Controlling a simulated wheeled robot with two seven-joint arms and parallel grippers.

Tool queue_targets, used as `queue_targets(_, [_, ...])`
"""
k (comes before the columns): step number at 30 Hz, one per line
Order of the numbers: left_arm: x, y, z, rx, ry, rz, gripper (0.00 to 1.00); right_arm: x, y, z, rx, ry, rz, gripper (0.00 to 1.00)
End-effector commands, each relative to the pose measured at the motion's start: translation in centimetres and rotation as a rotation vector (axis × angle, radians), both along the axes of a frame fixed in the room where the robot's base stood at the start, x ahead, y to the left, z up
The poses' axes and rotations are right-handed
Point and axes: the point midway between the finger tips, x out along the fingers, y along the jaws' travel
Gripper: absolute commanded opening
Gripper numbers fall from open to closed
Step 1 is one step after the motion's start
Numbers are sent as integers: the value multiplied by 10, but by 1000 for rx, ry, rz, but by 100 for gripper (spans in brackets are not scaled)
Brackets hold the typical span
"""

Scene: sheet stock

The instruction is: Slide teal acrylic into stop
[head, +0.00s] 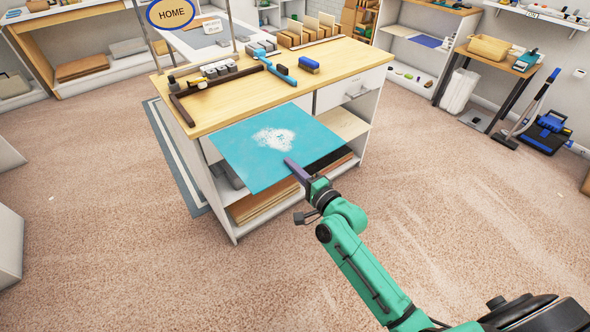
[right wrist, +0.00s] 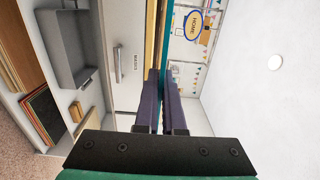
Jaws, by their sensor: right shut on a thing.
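The teal acrylic (head: 235,150) is a flat rectangular sheet with a white powdery-looking patch (head: 274,138) near its middle. It is out in front of the workbench, its far edge along the bench top's front edge; I cannot tell whether it rests there. My right gripper (head: 291,166) is shut on the sheet's near edge. In the right wrist view the sheet shows as a thin teal strip (right wrist: 168,50) between the fingers (right wrist: 163,78). A dark brown L-shaped bar (head: 228,78), likely the stop, lies on the bench top at left. My left gripper is out of view.
The bench top (head: 320,80) is bare wood between the bar and its front edge. Grey blocks, a blue-handled tool (head: 281,73) and a blue brush (head: 309,65) lie farther back. Shelves with sheets (head: 265,203) are below. A drawer (head: 355,88) is at right.

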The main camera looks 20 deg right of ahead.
Motion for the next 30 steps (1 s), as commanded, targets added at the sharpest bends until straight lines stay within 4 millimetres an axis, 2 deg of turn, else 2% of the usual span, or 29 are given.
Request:
queue_targets(15, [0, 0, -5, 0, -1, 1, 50, 28, 11, 3, 2, -7, -1, 0])
queue_targets(30, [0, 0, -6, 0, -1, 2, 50, 32, 12, 3, 2, -7, -1, 0])
